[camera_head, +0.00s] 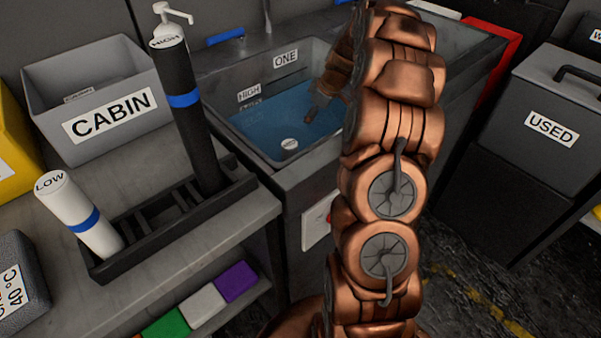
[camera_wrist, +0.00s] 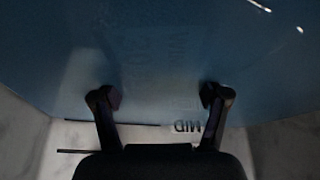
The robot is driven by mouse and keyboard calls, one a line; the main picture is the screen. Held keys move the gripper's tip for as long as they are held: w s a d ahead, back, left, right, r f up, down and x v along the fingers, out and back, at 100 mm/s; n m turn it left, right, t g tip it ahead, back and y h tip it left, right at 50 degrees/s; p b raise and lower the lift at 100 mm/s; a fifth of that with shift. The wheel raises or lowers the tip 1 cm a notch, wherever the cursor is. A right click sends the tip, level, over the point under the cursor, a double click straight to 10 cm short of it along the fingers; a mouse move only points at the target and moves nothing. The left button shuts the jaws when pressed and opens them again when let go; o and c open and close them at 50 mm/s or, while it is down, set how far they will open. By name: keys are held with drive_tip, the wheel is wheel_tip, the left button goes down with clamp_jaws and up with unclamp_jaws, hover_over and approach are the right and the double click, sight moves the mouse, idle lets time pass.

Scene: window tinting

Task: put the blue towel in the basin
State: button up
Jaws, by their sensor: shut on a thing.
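The basin (camera_head: 281,165) is a grey sink with blue water (camera_head: 262,122) in it and ONE and HIGH labels on its inner walls. My gripper (camera_head: 312,116) is low inside the basin, at or near the water, partly behind my copper arm. In the wrist view my gripper's fingers (camera_wrist: 160,96) stand apart with a blue expanse between and beyond them. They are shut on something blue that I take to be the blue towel. I cannot tell its outline from the water in either view.
A grey CABIN bin (camera_head: 60,78) stands left of the basin. A black rack (camera_head: 150,235) holds the HIGH roll (camera_head: 180,110) and the LOW roll (camera_head: 80,215). Green, white and purple folded pieces (camera_head: 205,305) lie on the lower shelf. A USED bin (camera_head: 545,125) stands right.

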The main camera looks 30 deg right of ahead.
sight(328, 118)
drive_tip(key=shift+s+d+f, duration=0.1)
drive_tip(key=shift+d+f, duration=0.15)
drive_tip(key=shift+f, duration=4.85)
drive_tip(key=shift+f, duration=0.2)
drive_tip(key=o, duration=1.4)
drive_tip(key=shift+c, duration=0.2)
drive_tip(key=v, duration=1.2)
drive_tip(key=shift+r, duration=0.2)
